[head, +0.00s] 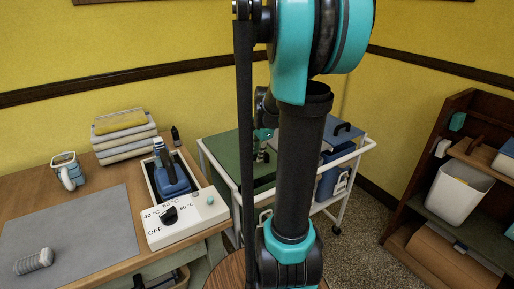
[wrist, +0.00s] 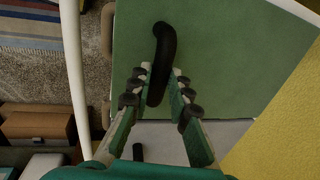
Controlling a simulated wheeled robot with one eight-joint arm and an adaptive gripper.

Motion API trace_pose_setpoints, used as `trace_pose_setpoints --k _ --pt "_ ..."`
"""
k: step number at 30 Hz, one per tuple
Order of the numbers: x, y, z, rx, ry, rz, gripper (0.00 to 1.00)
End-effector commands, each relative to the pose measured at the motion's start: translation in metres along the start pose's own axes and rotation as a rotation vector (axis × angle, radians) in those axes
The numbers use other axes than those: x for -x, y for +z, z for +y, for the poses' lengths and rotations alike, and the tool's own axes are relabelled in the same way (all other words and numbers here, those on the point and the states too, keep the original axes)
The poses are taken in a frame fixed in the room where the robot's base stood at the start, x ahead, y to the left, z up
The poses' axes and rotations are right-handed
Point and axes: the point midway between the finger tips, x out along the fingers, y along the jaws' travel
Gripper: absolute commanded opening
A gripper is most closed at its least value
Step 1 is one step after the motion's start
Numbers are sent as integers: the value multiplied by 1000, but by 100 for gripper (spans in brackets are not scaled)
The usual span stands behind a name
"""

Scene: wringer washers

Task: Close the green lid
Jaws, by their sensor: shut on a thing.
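The green lid (head: 226,152) is a flat panel on the white-framed cart in the head view, partly hidden behind my arm. In the wrist view the green lid (wrist: 220,65) fills much of the upper picture. Its black curved handle (wrist: 164,48) runs down between my fingers. My gripper (wrist: 161,78) is shut on this handle near its lower end. In the head view my gripper (head: 262,148) shows small beside my arm, in front of the green panel. I cannot tell the lid's exact angle.
A blue lid (head: 345,133) with a black handle is at the cart's right side, above a blue jug (head: 331,182). A table (head: 110,184) with a control box (head: 184,219) stands left. A shelf (head: 467,220) stands right. A yellow wall (wrist: 285,135) is close in the wrist view.

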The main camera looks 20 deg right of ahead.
Motion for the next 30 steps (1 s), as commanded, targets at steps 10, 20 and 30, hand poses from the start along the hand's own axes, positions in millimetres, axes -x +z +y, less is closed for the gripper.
trace_pose_setpoints --k 10,20,30 --pt "-3 1 5 0 7 0 26" --pt "-2 1 3 0 5 0 39" --pt "23 1 3 -1 4 0 39"
